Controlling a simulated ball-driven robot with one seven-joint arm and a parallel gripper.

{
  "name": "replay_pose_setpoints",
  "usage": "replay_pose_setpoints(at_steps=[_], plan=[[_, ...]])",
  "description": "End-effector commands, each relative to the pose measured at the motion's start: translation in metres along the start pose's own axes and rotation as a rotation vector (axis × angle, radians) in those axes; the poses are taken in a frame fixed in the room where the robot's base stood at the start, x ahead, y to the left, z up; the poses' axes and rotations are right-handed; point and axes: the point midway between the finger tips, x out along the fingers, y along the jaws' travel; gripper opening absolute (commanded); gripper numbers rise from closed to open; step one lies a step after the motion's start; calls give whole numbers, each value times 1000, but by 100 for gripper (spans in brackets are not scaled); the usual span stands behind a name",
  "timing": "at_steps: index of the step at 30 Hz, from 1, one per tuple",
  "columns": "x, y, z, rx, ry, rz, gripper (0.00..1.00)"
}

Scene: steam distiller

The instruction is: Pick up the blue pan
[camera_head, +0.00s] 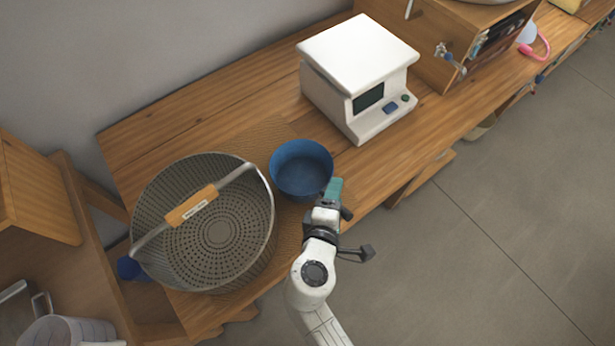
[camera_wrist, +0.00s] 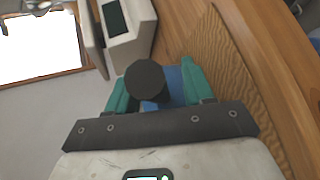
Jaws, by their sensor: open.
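The blue pan (camera_head: 300,170) is a round, deep blue vessel on the wooden table, just right of a large basket. My gripper (camera_head: 334,188) is at the pan's lower right side in the head view, its teal fingers close to the rim. Whether they touch it cannot be told. In the wrist view my gripper (camera_wrist: 154,86) has its two teal fingers apart. A blue patch of the pan (camera_wrist: 174,84) shows between them, partly hidden by a dark round part.
The perforated grey basket (camera_head: 219,232), with a wooden-grip handle, stands left of the pan. A white scale-like device (camera_head: 360,75) stands behind and to the right. The wooden table (camera_head: 165,125) has clear room at the back left. A measuring jug (camera_head: 65,330) is at lower left.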

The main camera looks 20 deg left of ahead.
Motion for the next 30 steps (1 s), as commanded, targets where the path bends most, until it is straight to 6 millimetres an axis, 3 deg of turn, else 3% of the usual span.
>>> replay_pose_setpoints(at_steps=[7, 23, 30], plan=[[2, 0, 0, 0, 0, 0, 51], [1, 0, 0, 0, 0, 0, 0], [1, 0, 0, 1, 0, 1, 0]])
